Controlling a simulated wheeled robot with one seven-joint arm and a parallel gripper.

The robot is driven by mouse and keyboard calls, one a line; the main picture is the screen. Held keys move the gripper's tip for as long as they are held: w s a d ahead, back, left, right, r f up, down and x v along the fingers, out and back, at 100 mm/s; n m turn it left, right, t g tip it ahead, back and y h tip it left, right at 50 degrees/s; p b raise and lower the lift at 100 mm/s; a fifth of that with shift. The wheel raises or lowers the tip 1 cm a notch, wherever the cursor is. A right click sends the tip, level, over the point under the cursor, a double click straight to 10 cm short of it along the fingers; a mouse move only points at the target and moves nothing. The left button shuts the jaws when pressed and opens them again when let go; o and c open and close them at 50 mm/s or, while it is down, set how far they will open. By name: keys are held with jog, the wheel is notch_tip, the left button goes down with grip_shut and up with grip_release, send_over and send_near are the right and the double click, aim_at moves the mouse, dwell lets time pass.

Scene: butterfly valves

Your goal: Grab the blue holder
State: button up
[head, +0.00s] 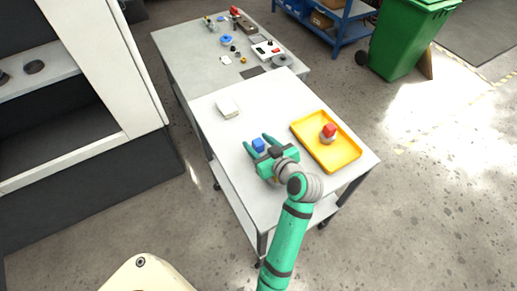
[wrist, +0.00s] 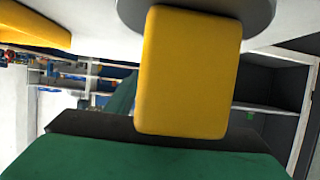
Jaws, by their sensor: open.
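The blue holder (head: 259,146) is a small blue block on the white cart top, left of the yellow tray. My green gripper (head: 257,142) is open, with one finger on each side of the blue block in the head view. I cannot tell whether the fingers touch it. The wrist view shows no blue holder between fingers; a yellow block (wrist: 188,75) beneath a grey round part fills its middle, and I cannot tell what it belongs to.
The yellow tray (head: 306,148) holds a red-topped grey part (head: 329,132). A small white box (head: 228,108) lies at the cart's back left. A grey table (head: 190,56) with valve parts adjoins the cart's far end. A green bin (head: 405,40) stands beyond, and a shelf unit is at left.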

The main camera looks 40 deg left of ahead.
jog(key=shift+w, duration=0.1)
jog(key=c, duration=0.3)
grip_shut()
jog(key=shift+r, duration=0.1)
